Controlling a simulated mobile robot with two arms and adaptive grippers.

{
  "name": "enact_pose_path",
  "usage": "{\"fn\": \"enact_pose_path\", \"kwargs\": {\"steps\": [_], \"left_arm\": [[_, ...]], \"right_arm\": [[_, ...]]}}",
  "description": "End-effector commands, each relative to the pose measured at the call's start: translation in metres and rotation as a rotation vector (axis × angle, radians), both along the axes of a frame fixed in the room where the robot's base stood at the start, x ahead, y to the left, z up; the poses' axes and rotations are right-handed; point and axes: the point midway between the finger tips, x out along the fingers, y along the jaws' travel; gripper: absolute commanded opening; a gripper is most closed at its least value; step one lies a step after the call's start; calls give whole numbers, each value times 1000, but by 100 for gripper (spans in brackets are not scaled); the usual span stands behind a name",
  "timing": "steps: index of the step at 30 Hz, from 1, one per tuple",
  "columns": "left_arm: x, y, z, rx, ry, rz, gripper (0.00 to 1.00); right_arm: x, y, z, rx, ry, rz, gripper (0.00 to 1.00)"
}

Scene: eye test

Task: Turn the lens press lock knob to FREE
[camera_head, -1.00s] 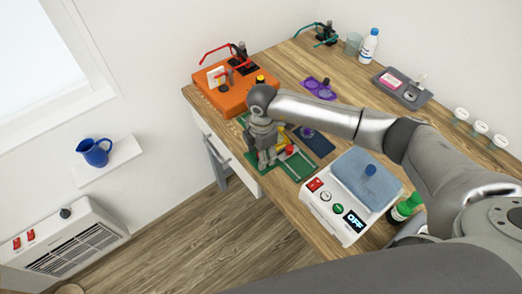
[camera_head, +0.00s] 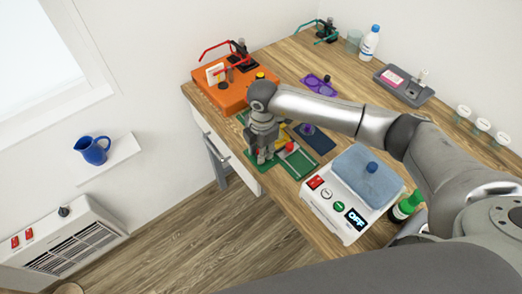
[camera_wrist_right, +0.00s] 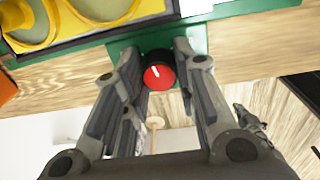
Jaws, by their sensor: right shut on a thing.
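The lens press has a green base (camera_head: 300,164) on the wooden bench, with yellow parts and a red ball beside my right gripper. My right gripper (camera_head: 265,157) is down at the near left end of this base. In the right wrist view, its two fingers (camera_wrist_right: 161,62) stand on either side of the lock knob (camera_wrist_right: 159,78), closed on it. The knob has a black body and a red face with a white pointer line, which points up and slightly left in that view. No FREE marking is legible. In the head view the gripper hides the knob. My left gripper is out of view.
An orange device (camera_head: 222,92) stands behind the press. A dark blue mat (camera_head: 318,140) and a purple tray (camera_head: 318,85) lie behind. The bench edge is close to the gripper.

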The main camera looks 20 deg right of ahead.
Motion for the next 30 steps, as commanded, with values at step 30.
{"fn": "enact_pose_path", "kwargs": {"steps": [30], "left_arm": [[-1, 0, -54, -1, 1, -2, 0]], "right_arm": [[1, 0, 1, 1, -3, 569, 3]]}}
